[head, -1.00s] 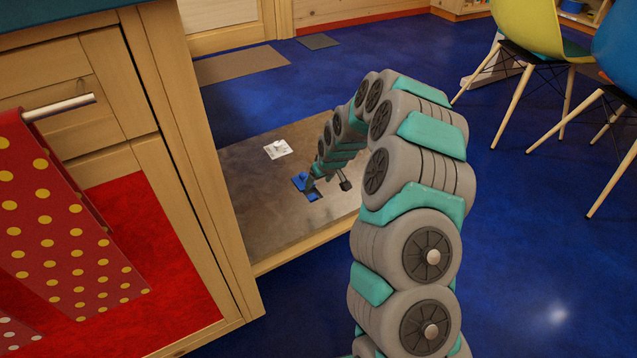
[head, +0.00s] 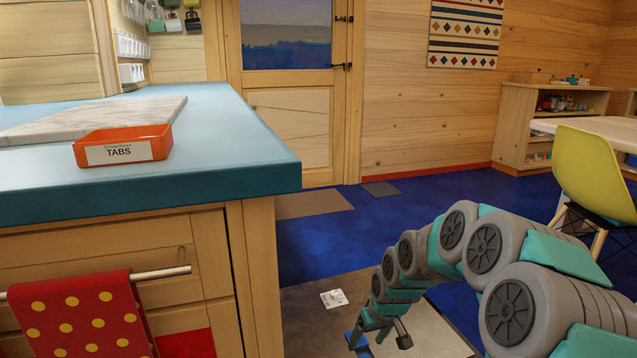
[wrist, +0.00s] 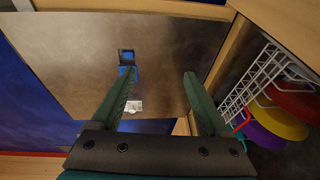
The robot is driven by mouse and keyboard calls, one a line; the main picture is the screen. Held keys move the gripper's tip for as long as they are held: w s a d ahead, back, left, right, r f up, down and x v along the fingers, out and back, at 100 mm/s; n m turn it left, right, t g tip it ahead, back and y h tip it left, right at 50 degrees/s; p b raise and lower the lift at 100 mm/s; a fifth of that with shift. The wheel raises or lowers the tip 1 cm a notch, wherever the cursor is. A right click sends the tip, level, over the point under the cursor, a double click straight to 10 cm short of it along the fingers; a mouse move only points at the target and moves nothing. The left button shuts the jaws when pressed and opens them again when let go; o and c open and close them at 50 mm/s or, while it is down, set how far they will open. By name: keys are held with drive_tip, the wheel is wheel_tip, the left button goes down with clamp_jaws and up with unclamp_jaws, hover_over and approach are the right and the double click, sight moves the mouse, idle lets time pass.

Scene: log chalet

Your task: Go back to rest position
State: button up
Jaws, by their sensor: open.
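My gripper (head: 380,335) is low at the bottom of the head view, pointing down over a brownish metallic panel (head: 300,300) beside the counter. In the wrist view my gripper (wrist: 158,77) has its two green fingers wide apart with nothing between them. Whether finger and piece touch, I cannot tell. A white plate-like fitting (head: 333,298) lies on the panel; it also shows in the wrist view (wrist: 133,106).
The blue-topped counter (head: 240,170) stands at left, with an orange TABS tray (head: 122,146) and a polka-dot towel (head: 85,318). A yellow chair (head: 597,175) is at right. A white wire rack (wrist: 262,82) is right of my gripper.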

drive_tip(key=s+d+r+m+g+p, duration=0.1)
drive_tip(key=s+r, duration=0.5)
drive_tip(key=s, duration=0.7)
drive_tip(key=s+d+r+m+g+h+p, duration=0.1)
drive_tip(key=s+r+p, duration=0.3)
drive_tip(key=s, duration=0.9)
drive_tip(key=s+d+r+m+g+h+p, duration=0.1)
drive_tip(key=s+r+g+p, duration=0.1)
drive_tip(key=s+r, duration=0.7)
drive_tip(key=s, duration=0.4)
drive_tip(key=shift+r+m+g, duration=0.15)
drive_tip(key=shift+m+g, duration=0.15)
